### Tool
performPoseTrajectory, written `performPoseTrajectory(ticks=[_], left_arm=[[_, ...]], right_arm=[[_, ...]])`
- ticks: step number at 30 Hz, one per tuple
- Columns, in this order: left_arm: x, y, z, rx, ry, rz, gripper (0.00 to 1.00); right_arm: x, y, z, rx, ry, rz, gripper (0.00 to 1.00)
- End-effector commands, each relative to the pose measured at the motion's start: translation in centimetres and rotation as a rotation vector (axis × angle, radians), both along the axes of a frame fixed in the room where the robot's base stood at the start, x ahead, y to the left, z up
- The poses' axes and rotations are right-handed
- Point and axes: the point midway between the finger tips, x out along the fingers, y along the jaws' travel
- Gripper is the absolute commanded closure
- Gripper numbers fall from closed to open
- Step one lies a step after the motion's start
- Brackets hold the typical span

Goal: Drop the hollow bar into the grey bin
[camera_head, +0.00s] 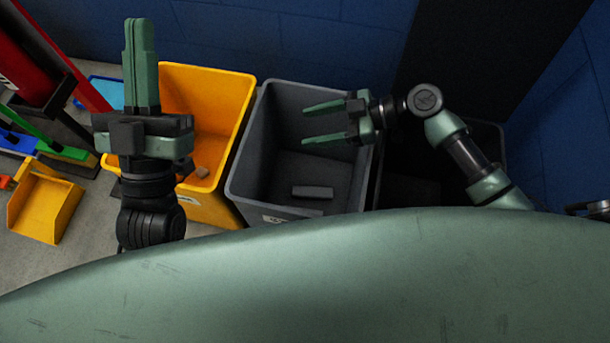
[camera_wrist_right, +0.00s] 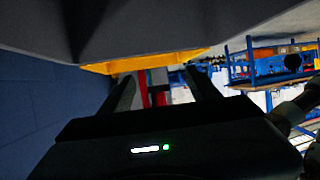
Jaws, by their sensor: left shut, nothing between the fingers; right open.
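The grey bin (camera_head: 245,185) stands in the middle of the head view, between a yellow bin and a black bin. A small grey bar (camera_head: 312,192) lies on the floor of the grey bin, near its front wall; whether it is hollow cannot be told. My right gripper (camera_head: 305,125) is over the grey bin, pointing left, with its fingers apart and nothing between them. Its fingers also show in the right wrist view (camera_wrist_right: 163,88). My left gripper (camera_head: 139,25) is in front of the yellow bin, pointing up in the picture, with its fingers together and empty.
The yellow bin (camera_head: 240,95) holds a small brownish piece (camera_head: 202,173). The black bin (camera_head: 490,135) is at the right, beneath my right arm. A blue wall closes off the back.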

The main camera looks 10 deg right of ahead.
Motion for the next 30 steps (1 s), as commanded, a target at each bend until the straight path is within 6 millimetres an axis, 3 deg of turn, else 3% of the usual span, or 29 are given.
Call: performPoseTrajectory(ticks=[5, 18, 30], left_arm=[[0.2, 0.0, -0.1, 0.004, 0.013, 0.000, 1.00], [2.9, -0.2, -4.1, 0.075, 0.261, 0.014, 1.00], [3.1, -0.2, -4.6, 0.081, 0.283, 0.015, 1.00]], right_arm=[[-0.2, -0.7, 0.2, -0.004, 0.002, 0.000, 0.38], [-1.3, -6.6, 2.8, -0.002, 0.001, -0.001, 0.38], [-1.5, -7.1, 3.0, 0.000, 0.000, 0.000, 0.38]])
